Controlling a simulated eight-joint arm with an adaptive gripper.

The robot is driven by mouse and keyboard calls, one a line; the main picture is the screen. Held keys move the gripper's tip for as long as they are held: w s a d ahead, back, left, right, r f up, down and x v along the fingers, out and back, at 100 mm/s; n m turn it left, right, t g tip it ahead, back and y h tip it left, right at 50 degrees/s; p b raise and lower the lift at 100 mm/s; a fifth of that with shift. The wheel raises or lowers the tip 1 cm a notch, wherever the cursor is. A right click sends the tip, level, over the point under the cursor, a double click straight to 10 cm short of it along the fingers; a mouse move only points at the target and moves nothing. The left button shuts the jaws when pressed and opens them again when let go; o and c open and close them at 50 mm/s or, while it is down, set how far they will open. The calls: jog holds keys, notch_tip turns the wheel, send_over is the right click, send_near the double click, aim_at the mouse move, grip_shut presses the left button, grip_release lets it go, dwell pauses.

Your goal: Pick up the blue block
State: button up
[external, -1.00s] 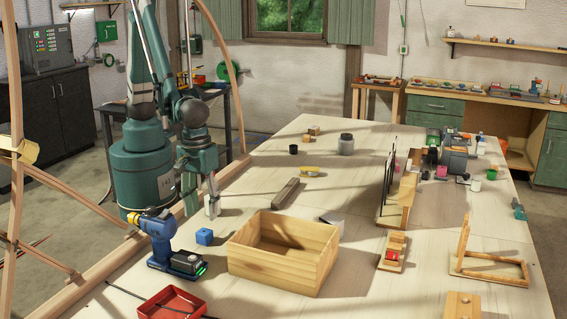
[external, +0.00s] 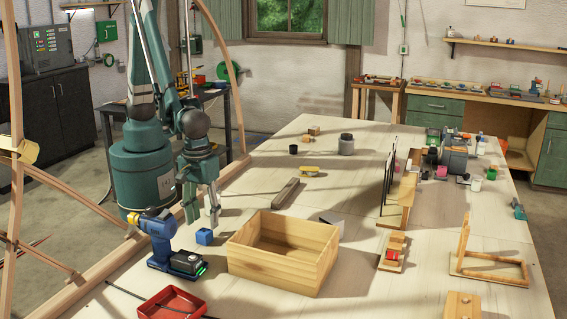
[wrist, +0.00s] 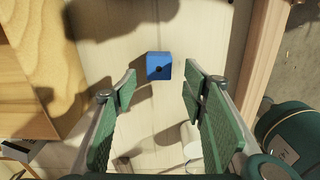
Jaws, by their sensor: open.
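The small blue block (external: 204,237) sits on the pale wooden table, between the blue drill and the wooden box. In the wrist view the blue block (wrist: 159,66) lies on the table beyond the fingertips, roughly centred between them, with a dark round spot on its face. My gripper (external: 202,218) hangs with fingers pointing down, just behind the block in the external view. In the wrist view my gripper (wrist: 160,84) is open, its two green pads wide apart with nothing between them.
An open wooden box (external: 283,252) stands right of the block. A blue drill (external: 172,245) stands close on its left. A red tray (external: 172,303) lies at the front. A wooden bar (external: 286,192) lies further back. The table between bar and box is clear.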

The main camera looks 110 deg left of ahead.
aim_at(206, 230)
dwell(0.3)
jog(key=shift+w+a+f, duration=0.1)
jog(key=shift+f, duration=2.45)
jog(key=c, duration=1)
